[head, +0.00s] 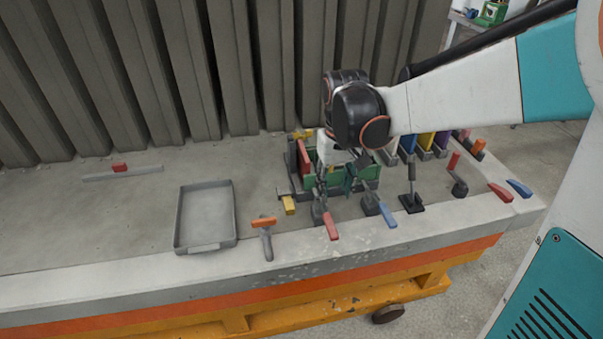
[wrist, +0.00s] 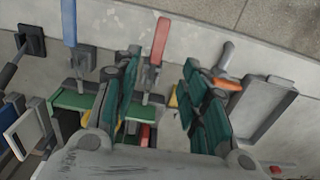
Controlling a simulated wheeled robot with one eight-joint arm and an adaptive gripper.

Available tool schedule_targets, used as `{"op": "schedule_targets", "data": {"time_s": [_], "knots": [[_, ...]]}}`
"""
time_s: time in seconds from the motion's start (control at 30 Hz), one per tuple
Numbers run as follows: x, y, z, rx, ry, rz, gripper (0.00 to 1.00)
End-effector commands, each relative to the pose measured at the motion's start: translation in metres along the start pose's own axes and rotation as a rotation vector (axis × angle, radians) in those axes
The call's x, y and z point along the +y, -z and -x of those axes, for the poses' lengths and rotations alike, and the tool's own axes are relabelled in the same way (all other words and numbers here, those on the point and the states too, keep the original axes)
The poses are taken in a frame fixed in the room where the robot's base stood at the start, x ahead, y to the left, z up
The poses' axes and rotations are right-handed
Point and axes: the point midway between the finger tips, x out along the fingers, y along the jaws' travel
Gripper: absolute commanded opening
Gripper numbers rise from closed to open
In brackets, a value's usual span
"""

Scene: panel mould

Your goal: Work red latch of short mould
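The short mould, with green (head: 343,181) and red walls, stands on the bench below my wrist. Its red latch handle (head: 331,225) points toward the bench's front edge, with a grey base behind it. In the wrist view the red handle (wrist: 161,40) shows beyond and between my fingertips, nearer the left finger. A blue latch handle (head: 387,214) lies to its right. My gripper (head: 337,184) is over the mould's front side; in the wrist view its two green-padded fingers (wrist: 162,62) are apart with nothing held. My wrist hides part of the mould.
A yellow handle (head: 289,205) and an orange-handled tool (head: 264,223) lie left of the red latch. An empty grey tray (head: 177,222) is further left. A black-based upright clamp (head: 411,203) stands right. Coloured panels (head: 424,141) stand behind right. The far left bench is mostly clear.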

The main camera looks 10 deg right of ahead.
Motion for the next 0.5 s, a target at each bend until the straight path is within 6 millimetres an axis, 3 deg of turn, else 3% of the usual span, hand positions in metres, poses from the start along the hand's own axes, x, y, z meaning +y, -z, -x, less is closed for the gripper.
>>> {"op": "schedule_targets", "data": {"time_s": [0.5], "knots": [[0.000,0.000,-0.093,0.001,0.000,0.000,0.40]]}}
